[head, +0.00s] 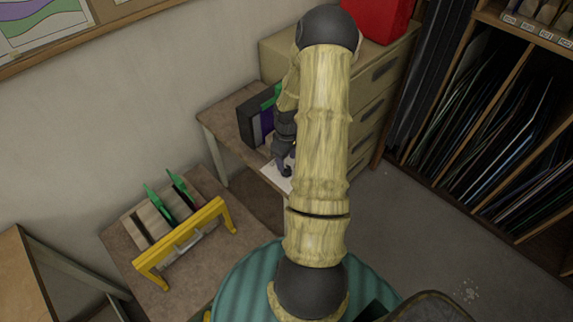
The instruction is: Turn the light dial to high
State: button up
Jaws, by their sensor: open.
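My arm reaches up and away across the middle of the head view. My gripper (285,168) is small and dark, partly covered by my own arm, and points down over the small brown table by the wall. It is open, and I see nothing held between its fingers. It is above or beside a white sheet (276,178) on that table; I cannot tell whether it touches it. I cannot make out the light dial; it may be hidden behind my arm or too small to tell.
Dark, purple and green upright items (259,118) stand on the small table (221,124). A drawer cabinet (375,95) is behind my arm, with a red box (380,18) on top. A yellow frame (180,238) and rack stand on the front-left table. Sheet racks (490,110) line the right.

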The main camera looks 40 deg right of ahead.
aim_at(286, 168)
notch_tip(286, 168, down, 4)
jog(key=shift+f, duration=0.1)
jog(key=c, duration=1)
jog(key=shift+o, duration=0.2)
